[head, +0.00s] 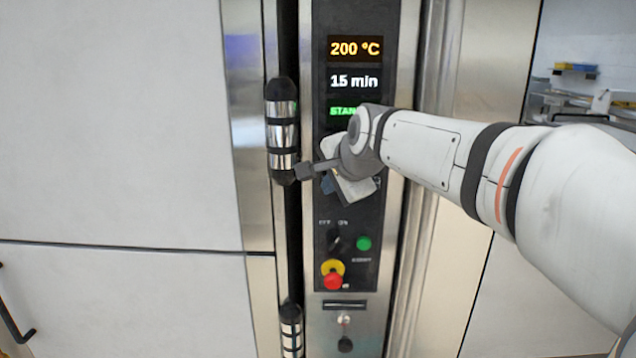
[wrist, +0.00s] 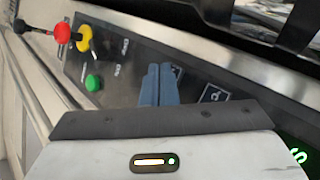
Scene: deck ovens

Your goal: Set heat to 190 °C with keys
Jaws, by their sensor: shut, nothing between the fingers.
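The control panel (head: 345,205) is a dark upright strip. Its heat display (head: 355,48) reads 200 °C in amber. My gripper (head: 328,183) is in front of the panel's middle, below the displays, with its blue fingers close together and empty. In the wrist view, the shut fingers (wrist: 158,75) point at the panel beside two square-outlined keys, one partly behind the fingers (wrist: 177,72) and one clear to their right (wrist: 213,94). I cannot tell whether the fingertips touch the panel. In the head view, my gripper and arm hide most of the key area.
The time display (head: 354,81) reads 15 min; a green status line (head: 342,112) is partly hidden. Below are a green button (head: 364,243), a dark selector knob (head: 334,242) and a red stop button (head: 333,281) on yellow. A vertical door handle (head: 282,135) stands left of the panel.

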